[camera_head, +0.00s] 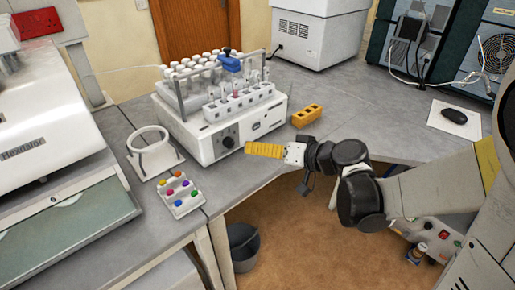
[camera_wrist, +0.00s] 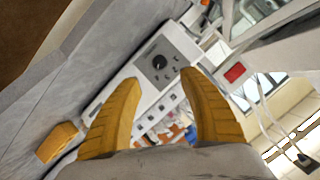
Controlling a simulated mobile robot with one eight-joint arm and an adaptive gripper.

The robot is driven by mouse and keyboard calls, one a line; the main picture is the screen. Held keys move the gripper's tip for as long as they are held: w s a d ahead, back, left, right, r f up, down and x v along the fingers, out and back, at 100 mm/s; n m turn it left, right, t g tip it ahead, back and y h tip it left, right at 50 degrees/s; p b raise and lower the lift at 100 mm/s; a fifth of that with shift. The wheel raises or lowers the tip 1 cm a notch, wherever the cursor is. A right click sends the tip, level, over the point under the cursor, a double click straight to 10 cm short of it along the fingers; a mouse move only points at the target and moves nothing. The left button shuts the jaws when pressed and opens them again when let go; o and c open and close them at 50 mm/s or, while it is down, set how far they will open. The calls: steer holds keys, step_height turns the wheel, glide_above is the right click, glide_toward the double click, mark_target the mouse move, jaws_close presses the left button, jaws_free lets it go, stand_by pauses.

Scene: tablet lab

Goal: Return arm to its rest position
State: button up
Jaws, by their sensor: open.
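My gripper (camera_head: 264,150) has yellow fingers and shows in the middle of the head view. It hangs in front of the white machine, over the bench's front edge. In the wrist view my gripper (camera_wrist: 160,85) is open, with nothing between the fingers. My arm reaches in from the right side of the head view, bent and partly folded. The white machine (camera_head: 219,141) carries racks of white-capped vials and has a dial on its front, which also shows beyond the fingertips in the wrist view (camera_wrist: 160,62).
A yellow block with holes (camera_head: 306,116) lies on the bench right of the machine. A white ring stand (camera_head: 153,158) and a tray of coloured pieces (camera_head: 181,196) are at the left. A mouse (camera_head: 454,115) lies on its pad. A bin (camera_head: 243,246) stands on the floor.

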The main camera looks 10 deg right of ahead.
steer(key=s+d+g+h, duration=0.1)
steer(key=s+d+h, duration=0.3)
steer(key=s, duration=0.5)
steer(key=s+d+m+g+h, duration=0.1)
steer(key=s+d+h, duration=0.4)
steer(key=s, duration=0.5)
steer(key=shift+s+d+r+m+g+h, duration=0.15)
steer(key=shift+d+r+m+g+h, duration=0.2)
steer(key=shift+d, duration=0.35)
